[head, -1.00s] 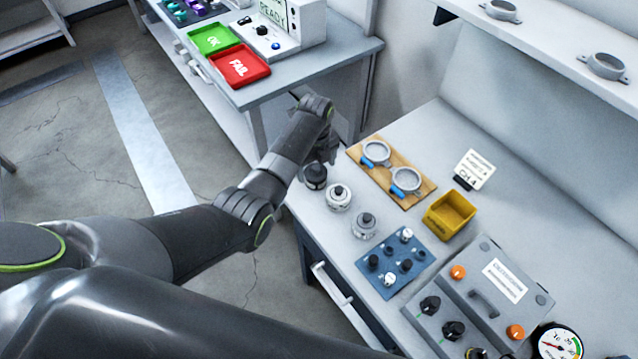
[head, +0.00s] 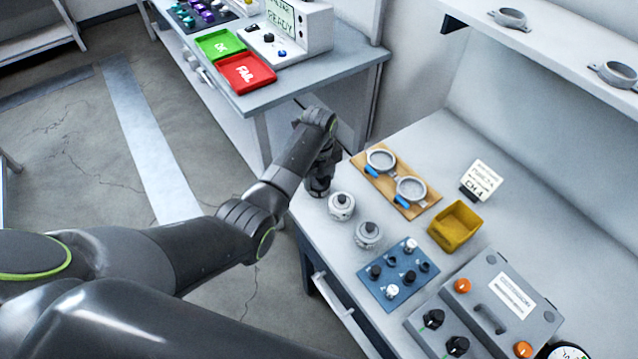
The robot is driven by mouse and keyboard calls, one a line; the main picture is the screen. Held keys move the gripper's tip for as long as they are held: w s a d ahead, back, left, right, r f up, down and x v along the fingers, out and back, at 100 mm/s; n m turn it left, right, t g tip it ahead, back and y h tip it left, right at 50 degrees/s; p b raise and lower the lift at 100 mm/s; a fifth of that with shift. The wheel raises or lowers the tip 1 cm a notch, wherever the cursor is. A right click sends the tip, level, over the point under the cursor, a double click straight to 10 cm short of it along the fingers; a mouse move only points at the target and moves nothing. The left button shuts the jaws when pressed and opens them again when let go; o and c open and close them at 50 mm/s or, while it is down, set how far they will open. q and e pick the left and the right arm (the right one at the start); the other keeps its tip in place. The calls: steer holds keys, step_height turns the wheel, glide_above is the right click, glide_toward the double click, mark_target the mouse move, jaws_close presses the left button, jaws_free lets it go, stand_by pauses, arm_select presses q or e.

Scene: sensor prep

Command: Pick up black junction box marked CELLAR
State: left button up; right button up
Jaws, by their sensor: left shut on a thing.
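My left gripper (head: 322,172) is at the left edge of the workbench, pointing down and shut on the black junction box (head: 318,187). The gripper covers most of the box, so only a dark lower part shows, and no marking on it can be read. Whether the box touches the bench or is lifted slightly I cannot tell. Two light grey round boxes, one (head: 341,205) close beside it and one (head: 368,234) nearer the front, stand on the bench. My right gripper is not in view.
A wooden board (head: 404,203) with two ring clamps lies just right of the gripper. A blue plate (head: 366,286) with several knobs, a yellow bin (head: 455,227) and a grey control case (head: 520,276) stand further right. Another table holds green (head: 208,50) and red (head: 262,83) trays.

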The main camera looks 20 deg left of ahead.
arm_select(q)
step_height(320, 180, up, 10)
steer(key=shift+b, duration=0.5)
steer(key=o, duration=0.5)
steer(key=c, duration=0.3)
